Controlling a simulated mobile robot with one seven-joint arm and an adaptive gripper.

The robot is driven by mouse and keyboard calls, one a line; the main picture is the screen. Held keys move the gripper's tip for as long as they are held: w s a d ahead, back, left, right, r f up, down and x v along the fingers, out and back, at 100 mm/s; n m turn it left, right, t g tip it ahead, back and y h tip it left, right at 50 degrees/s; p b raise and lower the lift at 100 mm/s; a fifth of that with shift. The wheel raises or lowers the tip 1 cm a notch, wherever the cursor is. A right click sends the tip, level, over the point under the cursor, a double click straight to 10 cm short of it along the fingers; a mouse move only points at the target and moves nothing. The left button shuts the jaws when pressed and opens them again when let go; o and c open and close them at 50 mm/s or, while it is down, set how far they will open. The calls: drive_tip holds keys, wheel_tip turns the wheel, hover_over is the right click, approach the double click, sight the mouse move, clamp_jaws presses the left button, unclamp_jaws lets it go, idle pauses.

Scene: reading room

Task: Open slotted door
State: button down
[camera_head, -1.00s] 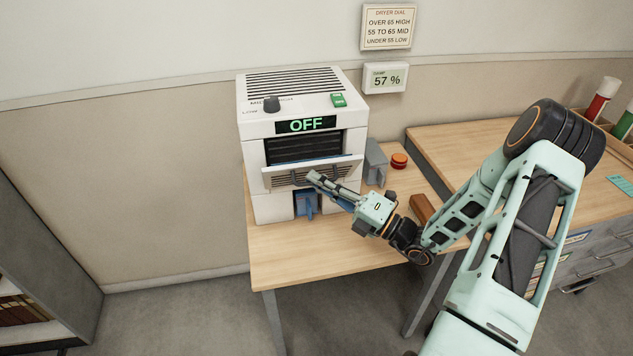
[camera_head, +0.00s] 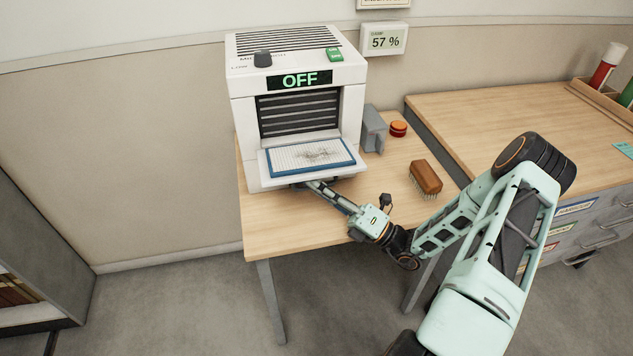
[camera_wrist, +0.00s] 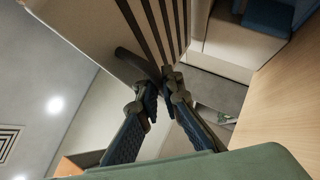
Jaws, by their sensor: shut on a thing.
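The white dryer (camera_head: 245,125) stands on the wooden table, its display reading OFF. Its slotted door (camera_head: 265,165) is folded down to about level at the front, and a blue-framed mesh screen (camera_head: 309,155) with a dark smudge shows on it. My gripper (camera_head: 310,184) is under the door's front edge. In the wrist view, my gripper (camera_wrist: 160,90) is shut on a dark curved handle (camera_wrist: 130,58) on the slotted face of the door (camera_wrist: 140,15).
A wooden brush (camera_head: 425,177), a grey block (camera_head: 373,130) and an orange round thing (camera_head: 398,129) are right of the dryer. The wall display (camera_head: 384,39) reads 57 %. The table's front (camera_head: 290,228) is clear.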

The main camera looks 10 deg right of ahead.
drive_tip(key=shift+w+f, duration=0.15)
drive_tip(key=shift+f, duration=0.65)
drive_tip(key=c, duration=2.4)
unclamp_jaws()
drive_tip(key=v, duration=1.2)
